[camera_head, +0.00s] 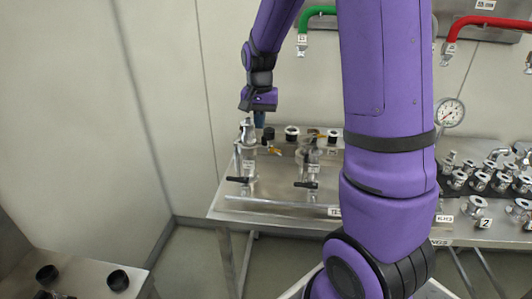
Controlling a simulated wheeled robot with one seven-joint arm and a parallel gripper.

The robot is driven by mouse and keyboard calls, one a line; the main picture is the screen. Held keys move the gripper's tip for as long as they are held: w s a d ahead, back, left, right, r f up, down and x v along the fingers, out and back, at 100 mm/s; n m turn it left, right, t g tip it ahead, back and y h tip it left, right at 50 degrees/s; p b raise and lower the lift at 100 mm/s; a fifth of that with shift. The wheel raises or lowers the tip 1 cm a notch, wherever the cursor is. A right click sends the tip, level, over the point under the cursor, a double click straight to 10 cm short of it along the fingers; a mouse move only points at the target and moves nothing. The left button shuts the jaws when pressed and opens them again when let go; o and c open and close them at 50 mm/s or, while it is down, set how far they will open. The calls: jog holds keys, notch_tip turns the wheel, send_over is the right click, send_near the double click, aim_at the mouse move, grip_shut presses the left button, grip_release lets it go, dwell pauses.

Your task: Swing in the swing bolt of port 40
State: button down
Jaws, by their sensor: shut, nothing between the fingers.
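My gripper (259,119) points down above the left end of a steel table (268,211). It is small in the picture, and its fingers look shut and empty. A metal fitting with a black lever (238,180) stands upright just below and left of it. A second metal fitting with a black lever (306,184) stands further right. I cannot tell whether my gripper touches the left fitting. The labels are too small to read, so I cannot tell which is port 40. No swing bolt can be made out.
Several dark-topped fittings, one of them a black-and-white cap (292,132), line the table's back. A green pipe (316,11), a red pipe (482,21) and a gauge (450,112) are on the wall. Metal flanges (477,203) crowd the right. My arm hides the middle.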

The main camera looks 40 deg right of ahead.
jog(key=s+d+f+m, duration=0.3)
jog(key=d+m, duration=0.4)
jog(key=m, duration=0.5)
jog(key=shift+d+f, duration=0.6)
jog(key=shift+f, duration=2.6)
notch_tip(320, 180, up, 7)
jog(key=shift+w, duration=0.2)
